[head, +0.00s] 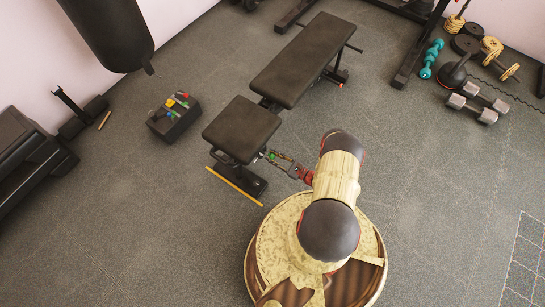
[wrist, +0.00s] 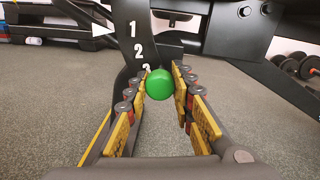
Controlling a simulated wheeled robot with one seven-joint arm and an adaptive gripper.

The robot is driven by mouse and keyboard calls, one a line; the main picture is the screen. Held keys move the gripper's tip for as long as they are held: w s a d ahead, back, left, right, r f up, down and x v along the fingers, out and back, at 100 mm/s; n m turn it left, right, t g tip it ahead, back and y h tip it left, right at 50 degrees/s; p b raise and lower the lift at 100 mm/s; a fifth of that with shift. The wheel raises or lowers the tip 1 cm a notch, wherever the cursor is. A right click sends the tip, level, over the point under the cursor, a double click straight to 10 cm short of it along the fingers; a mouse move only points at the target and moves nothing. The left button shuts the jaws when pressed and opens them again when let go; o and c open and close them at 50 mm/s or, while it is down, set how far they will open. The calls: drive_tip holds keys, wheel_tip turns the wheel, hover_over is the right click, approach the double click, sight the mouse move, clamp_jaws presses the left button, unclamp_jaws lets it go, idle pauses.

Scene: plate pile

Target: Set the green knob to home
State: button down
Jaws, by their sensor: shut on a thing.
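The green knob (wrist: 160,84) is a round ball at the centre of the wrist view, in front of a dark curved plate (wrist: 133,45) with white numbers 1 and 2 and a third one partly hidden by the knob. My gripper (wrist: 160,88) has a finger on each side of the knob and is shut on it. In the head view the knob (head: 272,156) is a small green spot between the fingers of my gripper (head: 271,157), beside the front seat pad of the black bench (head: 242,130). The knob's shaft is hidden behind it.
A dark box with colourful things (head: 174,118) stands left of the bench. A yellow strip (head: 233,186) lies on the floor by the bench foot. Dumbbells (head: 478,102) lie at the right. A punching bag (head: 108,30) hangs at upper left. The floor at right is mostly clear.

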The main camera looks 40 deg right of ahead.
drive_tip(key=shift+x, duration=1)
drive_tip(key=shift+d, duration=0.1)
drive_tip(key=c, duration=1.5)
unclamp_jaws()
drive_tip(key=shift+v, duration=5.95)
drive_tip(key=shift+f, duration=0.1)
